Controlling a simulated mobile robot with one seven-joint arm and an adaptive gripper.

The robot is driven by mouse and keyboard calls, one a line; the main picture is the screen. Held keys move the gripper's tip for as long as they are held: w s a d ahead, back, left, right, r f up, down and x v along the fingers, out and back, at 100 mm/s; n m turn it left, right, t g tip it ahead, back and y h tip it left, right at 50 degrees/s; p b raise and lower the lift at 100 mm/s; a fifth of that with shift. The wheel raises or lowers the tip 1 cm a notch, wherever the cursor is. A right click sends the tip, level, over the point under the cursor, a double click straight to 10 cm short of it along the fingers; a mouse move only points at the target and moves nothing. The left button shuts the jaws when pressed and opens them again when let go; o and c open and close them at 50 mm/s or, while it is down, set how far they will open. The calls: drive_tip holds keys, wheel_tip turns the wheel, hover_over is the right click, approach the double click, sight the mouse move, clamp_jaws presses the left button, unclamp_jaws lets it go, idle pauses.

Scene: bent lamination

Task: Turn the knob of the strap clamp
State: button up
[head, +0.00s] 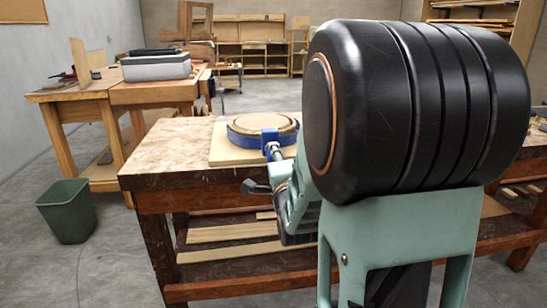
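The strap clamp has a blue body (270,137) and a blue strap (240,134) running around a round, light-wood lamination (262,123). The clamp lies on a pale board on the workbench. A metallic screw or knob part (274,153) sticks out from the blue body toward me. Its near end meets or is covered by my green arm end. A small dark piece (255,187) juts out left of the arm end, just beyond the bench's front edge; I cannot tell whether it is a gripper finger. My gripper's fingertips are not clearly visible, and contact with the knob is unclear.
The workbench (160,150) has clear top left of the pale board (222,150). Wood strips (230,232) lie on its lower shelf. A green bin (68,211) stands on the floor at left. A second bench (150,92) stands behind. My large arm hides the bench's right middle.

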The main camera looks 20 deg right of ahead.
drive_tip(key=m, duration=1.4)
drive_tip(key=shift+m, duration=0.3)
drive_tip(key=m+p, duration=0.2)
drive_tip(key=m, duration=0.1)
drive_tip(key=shift+r, duration=0.1)
drive_tip(key=m+p, duration=0.5)
drive_tip(key=p, duration=0.4)
drive_tip(key=shift+r+p, duration=0.15)
drive_tip(key=shift+p, duration=0.15)
drive_tip(key=m+p, duration=0.3)
drive_tip(key=m, duration=0.1)
drive_tip(key=m+p, duration=0.1)
drive_tip(key=m, duration=0.3)
drive_tip(key=shift+f+p, duration=0.2)
drive_tip(key=shift+p, duration=0.1)
drive_tip(key=m, duration=0.6)
drive_tip(key=shift+a, duration=0.1)
drive_tip(key=m+b, duration=0.2)
drive_tip(key=b, duration=0.1)
drive_tip(key=shift+a+f+m, duration=0.1)
drive_tip(key=shift+f+m, duration=0.15)
drive_tip(key=shift+m, duration=0.15)
drive_tip(key=m+b, duration=0.2)
drive_tip(key=b, duration=0.5)
drive_tip(key=shift+f+m, duration=0.1)
drive_tip(key=shift+m, duration=0.3)
drive_tip(key=shift+m+b, duration=0.4)
drive_tip(key=shift+b, duration=0.8)
drive_tip(key=shift+a+b, duration=0.1)
drive_tip(key=shift+b, duration=0.3)
